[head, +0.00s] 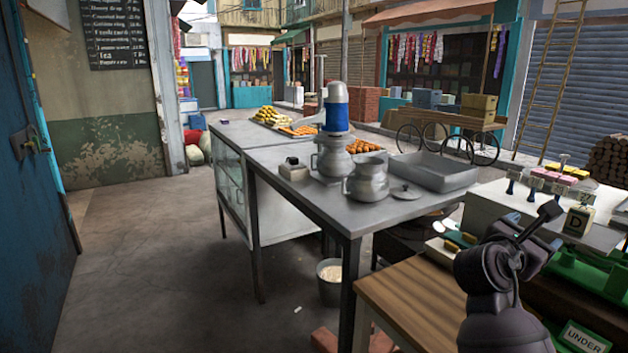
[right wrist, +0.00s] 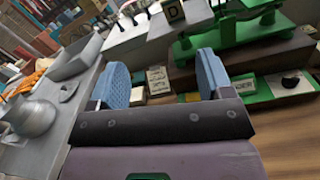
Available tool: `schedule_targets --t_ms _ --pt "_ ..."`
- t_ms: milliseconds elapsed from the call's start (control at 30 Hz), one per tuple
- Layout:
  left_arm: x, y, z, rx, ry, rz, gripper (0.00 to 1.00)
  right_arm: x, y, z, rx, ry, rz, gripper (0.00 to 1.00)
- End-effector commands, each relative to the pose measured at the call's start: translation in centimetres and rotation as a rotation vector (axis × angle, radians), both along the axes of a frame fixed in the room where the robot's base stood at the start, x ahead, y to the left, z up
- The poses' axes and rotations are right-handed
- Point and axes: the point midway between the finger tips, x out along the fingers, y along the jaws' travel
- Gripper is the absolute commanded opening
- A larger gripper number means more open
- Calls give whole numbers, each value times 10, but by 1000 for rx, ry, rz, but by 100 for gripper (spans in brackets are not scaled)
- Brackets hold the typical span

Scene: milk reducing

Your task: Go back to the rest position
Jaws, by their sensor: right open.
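My right gripper (head: 540,222) is at the lower right of the head view, in front of the market counter and above the wooden surface. In the right wrist view its two blue-padded fingers (right wrist: 163,78) stand wide apart with nothing held between them. My left gripper is not in the head view. On the metal table (head: 290,180) stand a blue-and-white container (head: 336,107) on a metal pot (head: 333,155) and a second metal pot (head: 367,182). The second pot's lid (head: 406,192) lies beside it.
A metal tray (head: 435,172) sits at the table's right end. A wooden top (head: 415,300) lies below. A bucket (head: 329,280) stands under the table. The floor at left is clear.

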Motion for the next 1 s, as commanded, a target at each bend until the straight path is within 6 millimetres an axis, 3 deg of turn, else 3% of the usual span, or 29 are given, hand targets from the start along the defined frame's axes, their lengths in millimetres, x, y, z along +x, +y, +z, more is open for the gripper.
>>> schedule_targets --t_ms 367,567,767,867,1000 --pt "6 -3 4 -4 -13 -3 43 36 32 7 381 -576 303 73" --pt "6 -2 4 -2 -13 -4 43 52 61 -6 710 -842 487 73" --pt "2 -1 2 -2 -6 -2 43 53 89 -46 1126 -1036 599 73" --pt "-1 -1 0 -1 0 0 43 48 103 -74 1365 -1113 614 73" --pt "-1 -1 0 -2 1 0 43 28 121 -126 1730 -1196 555 73"
